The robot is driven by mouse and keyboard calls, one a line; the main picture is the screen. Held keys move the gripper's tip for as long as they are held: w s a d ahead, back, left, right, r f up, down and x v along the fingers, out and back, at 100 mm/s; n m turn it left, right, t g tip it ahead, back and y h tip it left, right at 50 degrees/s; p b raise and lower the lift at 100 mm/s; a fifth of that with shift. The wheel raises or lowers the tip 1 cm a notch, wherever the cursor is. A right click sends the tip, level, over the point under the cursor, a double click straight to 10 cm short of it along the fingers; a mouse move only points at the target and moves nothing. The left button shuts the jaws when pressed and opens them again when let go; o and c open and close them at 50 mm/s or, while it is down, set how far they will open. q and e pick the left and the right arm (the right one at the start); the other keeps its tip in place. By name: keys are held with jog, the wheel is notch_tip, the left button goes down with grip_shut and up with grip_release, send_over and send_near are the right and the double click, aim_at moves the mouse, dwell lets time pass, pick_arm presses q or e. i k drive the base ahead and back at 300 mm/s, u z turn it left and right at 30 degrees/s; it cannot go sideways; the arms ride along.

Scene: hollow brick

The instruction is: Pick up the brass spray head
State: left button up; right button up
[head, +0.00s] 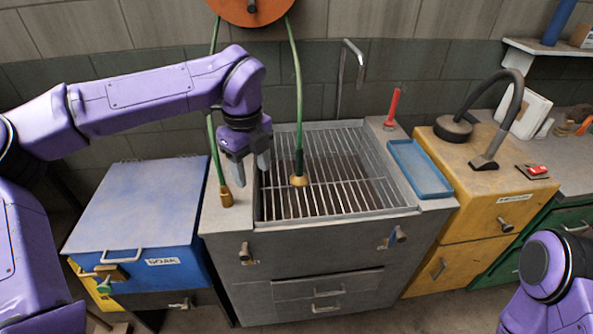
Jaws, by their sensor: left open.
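A brass spray head (299,180) with a flared end hangs on a green hose just above or on the metal grate of the grey sink; I cannot tell if it touches. A second, narrower brass fitting (226,197) ends the other side of the hose, at the sink's left rim. My left gripper (251,167) points down over the left edge of the grate, between the two brass ends. It is open and empty, left of the spray head and apart from it. My right gripper is out of view; only part of my right arm shows.
The hose hangs from an orange reel (250,10) on the wall. A tap (345,75) stands behind the grey sink (310,250). A red upright object (393,108) and a blue tray (419,170) sit on its right side. A blue-lidded chest (140,205) stands left.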

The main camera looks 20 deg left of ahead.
aim_at(298, 179)
jog(key=i, duration=0.95)
jog(key=z, duration=0.05)
